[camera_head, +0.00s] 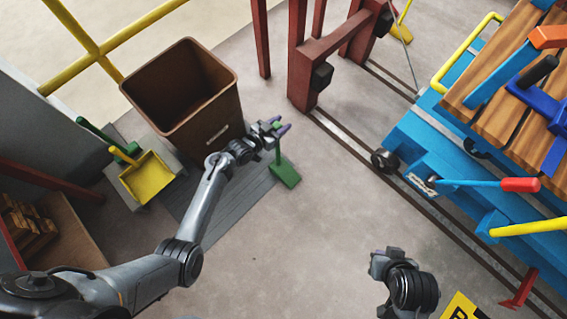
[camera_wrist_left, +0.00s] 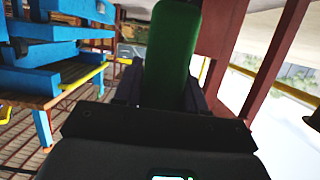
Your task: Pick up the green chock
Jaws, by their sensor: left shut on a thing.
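The green chock (camera_head: 285,172) has a flat block at its lower end and a thin upright handle, and shows near the middle of the head view. My left gripper (camera_head: 277,130) is shut on the upper part of its handle. In the left wrist view the green chock (camera_wrist_left: 172,50) stands large between the two dark fingers of my left gripper (camera_wrist_left: 165,92). I cannot tell whether the block touches the floor. My right gripper (camera_head: 384,264) is low in the head view, apart from the chock, and its jaws are unclear.
A brown bin (camera_head: 185,95) stands left of my left gripper on a grey mat (camera_head: 215,205). A yellow dustpan (camera_head: 147,177) is beside it. A blue cart (camera_head: 430,150) with wooden slats stands on rails (camera_head: 350,150) at right. Red posts (camera_head: 300,60) stand behind. Bare floor lies at centre.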

